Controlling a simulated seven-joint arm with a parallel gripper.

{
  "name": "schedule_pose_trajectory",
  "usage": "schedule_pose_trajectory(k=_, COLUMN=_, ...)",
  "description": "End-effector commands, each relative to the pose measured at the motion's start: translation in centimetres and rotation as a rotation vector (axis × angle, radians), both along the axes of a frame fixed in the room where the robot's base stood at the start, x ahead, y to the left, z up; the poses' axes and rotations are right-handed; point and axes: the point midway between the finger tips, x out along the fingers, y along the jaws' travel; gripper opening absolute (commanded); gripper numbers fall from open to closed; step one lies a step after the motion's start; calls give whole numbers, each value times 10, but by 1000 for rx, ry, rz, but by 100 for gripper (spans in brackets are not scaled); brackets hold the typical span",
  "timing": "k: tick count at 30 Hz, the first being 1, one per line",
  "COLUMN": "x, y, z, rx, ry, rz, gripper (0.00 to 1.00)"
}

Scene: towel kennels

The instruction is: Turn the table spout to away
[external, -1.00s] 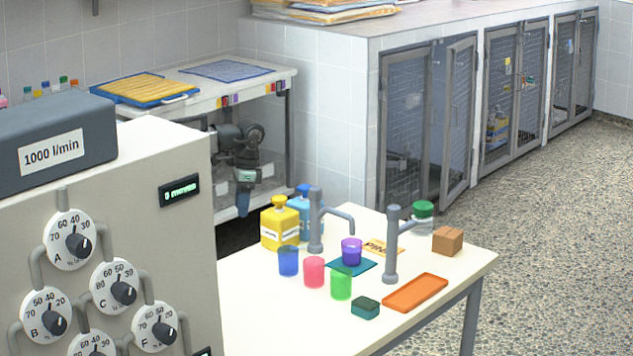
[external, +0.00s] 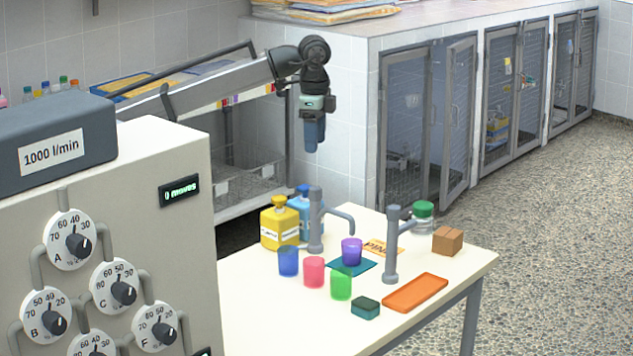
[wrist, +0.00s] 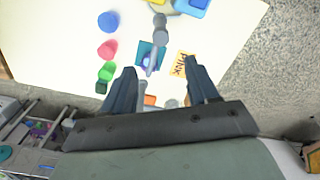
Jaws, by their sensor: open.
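A grey post with a bent spout (external: 338,214) stands on the cream table (external: 262,305); its arm reaches right, towards the purple cup (external: 351,252) on a teal mat (external: 366,267). A second grey post (external: 391,250) stands further right, with a short arm at its top. I cannot tell which one is the table spout. The first spout also shows in the wrist view (wrist: 158,32), above the teal mat. My gripper (external: 313,148) is open and empty, pointing down, behind and above the table. In the wrist view its fingers (wrist: 161,68) are spread.
Blue (external: 288,261), pink (external: 314,271) and green (external: 341,285) cups stand in front of the first post. Yellow (external: 279,225) and blue bottles stand behind it. An orange tray (external: 415,292), green box (external: 365,308), brown block (external: 447,240) and green-lidded jar (external: 422,217) are around the second post.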

Motion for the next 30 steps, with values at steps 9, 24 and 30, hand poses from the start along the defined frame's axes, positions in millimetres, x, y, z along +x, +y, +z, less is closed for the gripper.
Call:
schedule_pose_trajectory(k=9, x=1, y=2, z=-54, rx=1, ry=1, rz=2, gripper=59)
schedule_pose_trajectory(k=24, x=3, y=1, z=-121, rx=-2, ry=1, rz=3, gripper=59)
schedule_pose_trajectory(k=30, x=3, y=0, z=-128, rx=-2, ry=2, rz=3, gripper=59)
